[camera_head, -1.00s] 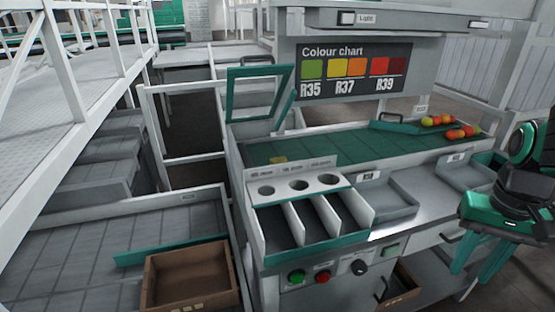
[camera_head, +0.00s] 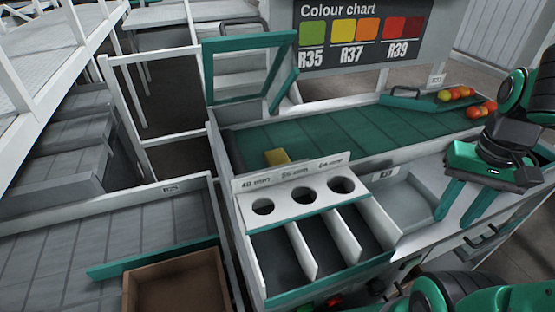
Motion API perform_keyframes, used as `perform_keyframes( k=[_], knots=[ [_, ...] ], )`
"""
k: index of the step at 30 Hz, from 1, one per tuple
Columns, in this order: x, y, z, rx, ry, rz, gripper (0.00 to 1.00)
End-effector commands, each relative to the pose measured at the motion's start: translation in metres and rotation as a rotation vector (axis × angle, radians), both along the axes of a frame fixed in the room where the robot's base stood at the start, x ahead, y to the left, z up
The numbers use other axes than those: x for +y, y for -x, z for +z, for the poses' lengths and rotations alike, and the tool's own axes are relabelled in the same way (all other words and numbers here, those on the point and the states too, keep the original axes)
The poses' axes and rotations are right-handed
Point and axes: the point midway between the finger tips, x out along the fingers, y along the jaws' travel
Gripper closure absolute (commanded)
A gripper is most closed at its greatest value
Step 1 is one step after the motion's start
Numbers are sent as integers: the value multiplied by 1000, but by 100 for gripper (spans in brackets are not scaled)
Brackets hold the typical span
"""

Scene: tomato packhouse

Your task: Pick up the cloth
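A small yellow piece (camera_head: 277,157), which looks like the cloth, lies on the green belt (camera_head: 340,130) near its left end. It is just behind the white panel with round holes, which may hide its lower part. My gripper (camera_head: 455,220) is at the right, pointing down, with its two green fingers apart and nothing seen between them. It is over the grey tray and counter area, well to the right of the yellow piece and apart from it.
A three-slot sorter (camera_head: 312,245) stands in front of the belt. A raised green-framed panel (camera_head: 208,75) stands at the belt's left end. Several tomatoes (camera_head: 457,94) lie at the belt's far right. A brown box (camera_head: 180,285) is at lower left. The belt's middle is clear.

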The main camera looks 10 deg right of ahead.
Motion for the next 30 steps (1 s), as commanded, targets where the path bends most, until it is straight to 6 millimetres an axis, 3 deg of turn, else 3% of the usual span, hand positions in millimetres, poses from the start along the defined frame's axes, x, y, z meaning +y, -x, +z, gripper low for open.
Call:
perform_keyframes(
  k=[2,5,8,11,17,24,30],
  knots=[
    [0,0,0,0,0,0,66],
    [1,9,5,-15,-1,-3,42],
    [3,-4,9,-25,-5,-25,20],
    [11,-32,15,-38,-21,-67,20],
    [40,-111,25,-69,-99,-199,20],
    [89,-197,32,-54,-249,-367,20],
    [136,-253,35,21,-406,-509,20]
  ],
)
